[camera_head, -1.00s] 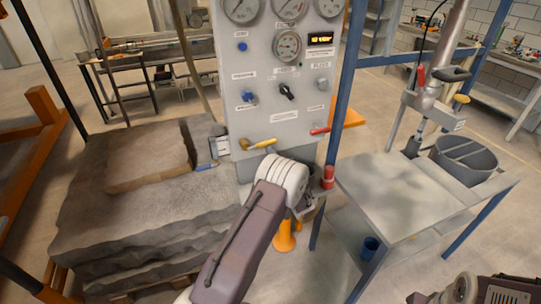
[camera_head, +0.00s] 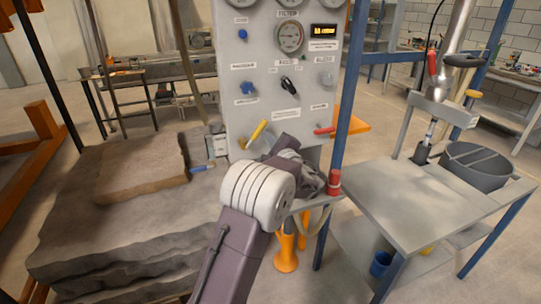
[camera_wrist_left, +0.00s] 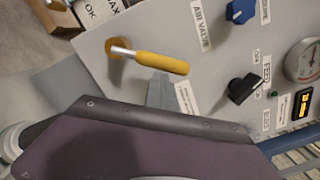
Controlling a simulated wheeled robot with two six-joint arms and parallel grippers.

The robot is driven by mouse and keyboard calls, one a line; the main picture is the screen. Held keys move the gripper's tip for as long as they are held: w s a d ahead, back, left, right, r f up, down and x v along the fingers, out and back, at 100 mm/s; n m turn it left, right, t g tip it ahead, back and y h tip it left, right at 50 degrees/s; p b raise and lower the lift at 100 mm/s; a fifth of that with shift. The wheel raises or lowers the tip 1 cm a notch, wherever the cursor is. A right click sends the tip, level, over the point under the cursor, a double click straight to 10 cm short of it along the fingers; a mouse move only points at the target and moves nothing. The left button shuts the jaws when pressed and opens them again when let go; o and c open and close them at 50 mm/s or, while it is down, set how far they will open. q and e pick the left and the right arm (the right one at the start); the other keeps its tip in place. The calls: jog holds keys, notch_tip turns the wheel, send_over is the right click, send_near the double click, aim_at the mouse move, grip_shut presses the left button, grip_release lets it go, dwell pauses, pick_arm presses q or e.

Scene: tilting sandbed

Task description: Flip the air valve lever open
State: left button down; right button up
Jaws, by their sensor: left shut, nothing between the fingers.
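The air valve lever (camera_head: 256,134) has a yellow handle and sits low on the left of the grey control panel. In the head view its handle slants up and to the right. In the left wrist view the lever (camera_wrist_left: 160,63) runs from its pivot at the left toward the panel's middle, near the AIR VALVE label (camera_wrist_left: 201,25). My left gripper is shut and empty; its grey fingertips (camera_wrist_left: 160,84) show right beside the handle, and I cannot tell if they touch it. In the head view my wrist mostly hides the fingers. My right gripper is not in view.
The panel also bears a red lever (camera_head: 324,131), a black knob (camera_head: 289,85), blue knobs and gauges. A red cylinder (camera_head: 334,183) stands at the panel's lower right. A grey table (camera_head: 420,205) is at right, and the sandbed block (camera_head: 110,225) at left.

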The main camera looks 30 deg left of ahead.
aim_at(259, 133)
pick_arm(q)
jog(key=n+b, duration=0.2)
jog(key=b, duration=0.1)
jog(key=s+a+r+n+b, duration=0.1)
jog(key=n+b, duration=0.1)
jog(key=b, duration=0.1)
jog(key=s+a+r+n+b, duration=0.1)
jog(key=n+b, duration=0.1)
jog(key=b, duration=0.1)
jog(key=shift+s, duration=0.25)
jog(key=shift+s+a+r+n+b, duration=0.45)
jog(key=shift+n+b, duration=0.45)
jog(key=shift+b, duration=0.6)
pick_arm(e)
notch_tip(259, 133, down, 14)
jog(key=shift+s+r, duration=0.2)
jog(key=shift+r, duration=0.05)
pick_arm(q)
jog(key=shift+r, duration=0.1)
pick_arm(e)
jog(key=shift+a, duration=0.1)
pick_arm(q)
jog(key=shift+g, duration=0.3)
